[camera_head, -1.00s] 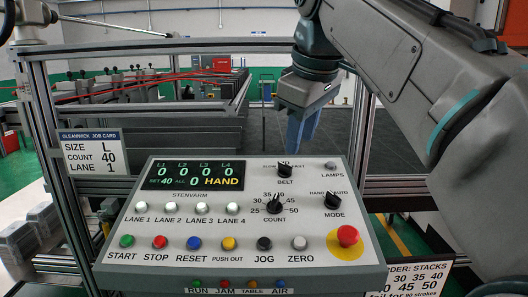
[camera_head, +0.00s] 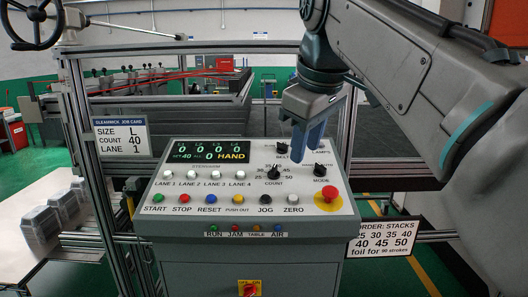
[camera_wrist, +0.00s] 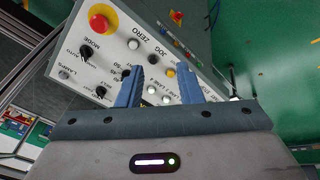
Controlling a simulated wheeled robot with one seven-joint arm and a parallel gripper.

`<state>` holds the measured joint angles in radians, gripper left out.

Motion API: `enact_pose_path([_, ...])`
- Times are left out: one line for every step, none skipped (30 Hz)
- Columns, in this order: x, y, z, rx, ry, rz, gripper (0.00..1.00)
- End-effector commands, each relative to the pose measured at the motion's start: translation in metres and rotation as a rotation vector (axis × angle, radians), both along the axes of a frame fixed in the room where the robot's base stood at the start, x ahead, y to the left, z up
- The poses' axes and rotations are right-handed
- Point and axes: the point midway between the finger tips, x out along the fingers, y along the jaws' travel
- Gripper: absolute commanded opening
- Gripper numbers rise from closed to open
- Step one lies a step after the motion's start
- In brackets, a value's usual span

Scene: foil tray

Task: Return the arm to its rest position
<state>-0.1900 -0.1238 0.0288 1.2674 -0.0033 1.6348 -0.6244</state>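My gripper (camera_head: 310,143) hangs from the arm at the upper right of the head view, fingers pointing down. It covers part of the control panel's (camera_head: 165,222) upper right, near the belt knob. In the wrist view the two blue fingers of my gripper (camera_wrist: 163,85) stand apart with nothing between them. The panel (camera_wrist: 118,73) shows beyond the fingers there. I cannot tell the exact gap between fingers and panel, but no touch is visible. The panel display (camera_head: 207,151) shows zeros and HAND.
A red mushroom button (camera_head: 328,195) stands up from the panel's right side. Metal frame posts (camera_head: 88,165) and a job card (camera_head: 121,134) are at the left. Foil trays (camera_head: 42,228) lie on a white surface at lower left. An order sign (camera_head: 382,239) hangs at right.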

Motion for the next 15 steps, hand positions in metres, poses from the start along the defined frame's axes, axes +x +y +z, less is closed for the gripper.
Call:
enact_pose_path([-0.001,-0.002,-0.005,0.003,0.002,-0.016,0.33])
enact_pose_path([-0.002,-0.004,-0.008,0.006,0.004,-0.026,0.33])
enact_pose_path([-0.002,-0.005,-0.012,0.01,0.005,-0.04,0.33])
enact_pose_path([-0.003,-0.006,-0.016,0.012,0.006,-0.052,0.33])
enact_pose_path([-0.003,-0.007,-0.02,0.014,0.008,-0.061,0.33])
enact_pose_path([-0.004,-0.009,-0.025,0.019,0.009,-0.078,0.33])
enact_pose_path([-0.005,-0.01,-0.029,0.022,0.01,-0.09,0.33])
enact_pose_path([-0.006,-0.011,-0.034,0.025,0.012,-0.103,0.33])
enact_pose_path([-0.008,-0.014,-0.041,0.03,0.013,-0.123,0.33])
enact_pose_path([-0.009,-0.016,-0.046,0.034,0.016,-0.139,0.33])
enact_pose_path([-0.01,-0.017,-0.052,0.038,0.016,-0.155,0.33])
enact_pose_path([-0.013,-0.02,-0.061,0.044,0.019,-0.181,0.33])
enact_pose_path([-0.015,-0.023,-0.068,0.049,0.021,-0.2,0.33])
enact_pose_path([-0.017,-0.025,-0.076,0.055,0.023,-0.224,0.33])
enact_pose_path([-0.021,-0.029,-0.089,0.064,0.026,-0.258,0.33])
